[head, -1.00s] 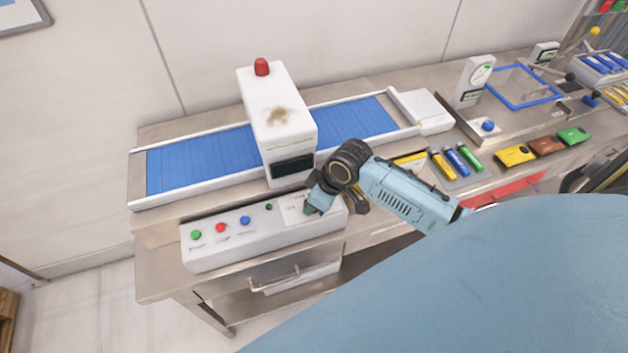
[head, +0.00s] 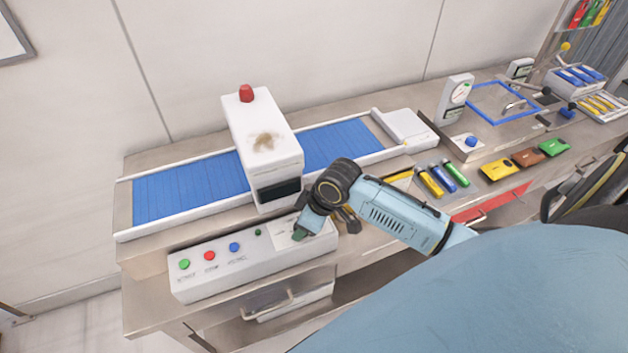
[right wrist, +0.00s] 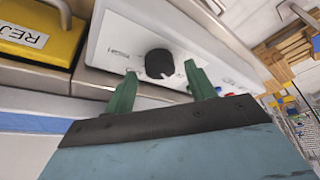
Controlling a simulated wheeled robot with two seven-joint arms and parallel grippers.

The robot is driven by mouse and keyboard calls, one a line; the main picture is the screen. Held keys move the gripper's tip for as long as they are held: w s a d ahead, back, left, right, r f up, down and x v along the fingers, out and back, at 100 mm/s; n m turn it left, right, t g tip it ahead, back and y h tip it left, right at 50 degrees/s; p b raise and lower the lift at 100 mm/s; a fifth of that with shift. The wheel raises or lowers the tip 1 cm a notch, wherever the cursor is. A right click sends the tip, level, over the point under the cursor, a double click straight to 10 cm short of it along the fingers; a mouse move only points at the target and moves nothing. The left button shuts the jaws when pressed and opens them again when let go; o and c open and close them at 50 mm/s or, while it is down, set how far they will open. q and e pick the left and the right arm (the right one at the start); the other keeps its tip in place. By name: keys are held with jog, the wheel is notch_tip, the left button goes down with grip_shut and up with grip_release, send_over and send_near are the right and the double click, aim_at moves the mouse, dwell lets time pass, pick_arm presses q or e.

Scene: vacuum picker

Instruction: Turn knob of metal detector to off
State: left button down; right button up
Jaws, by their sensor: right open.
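The metal detector is a white housing (head: 263,150) with a red lamp on top, standing over a blue conveyor belt (head: 190,188). Its white control box (head: 225,268) lies in front, with green, red and blue buttons. The black knob (right wrist: 159,64) shows in the right wrist view on the white panel, with a pale pointer mark. My right gripper (right wrist: 160,85) is open, its two green fingers on either side of the knob's near edge, apart from it. In the head view my right gripper (head: 300,234) is over the box's right end and hides the knob. My left gripper is not in view.
A yellow box marked REJ (right wrist: 40,35) is beside the panel in the right wrist view. Coloured tubes (head: 430,182) and yellow, brown and green packs (head: 499,169) lie right of my arm. A drawer handle (head: 268,308) juts out below the control box.

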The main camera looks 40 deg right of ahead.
jog(key=v, duration=1.2)
jog(key=shift+r, duration=0.2)
jog(key=s+a+f+m+h, duration=0.1)
jog(key=s+a+f+m, duration=0.15)
jog(key=s, duration=0.55)
jog(key=s+a+f+m+h, duration=0.1)
jog(key=s+a+f+m, duration=0.2)
jog(key=s, duration=0.5)
notch_tip(320, 180, down, 34)
jog(key=s+n+g+b, duration=0.1)
jog(key=g+b, duration=0.1)
jog(key=b, duration=0.8)
jog(key=s+d+f+b, duration=0.1)
jog(key=s+f+b, duration=0.3)
jog(key=s+f, duration=0.4)
jog(key=s+d+f+b, duration=0.1)
jog(key=s+f+b, duration=0.2)
jog(key=s+f, duration=0.5)
notch_tip(320, 180, down, 8)
jog(key=shift+s+r+g+b, duration=0.15)
jog(key=shift+s+g+b, duration=0.2)
jog(key=shift+s+g, duration=0.05)
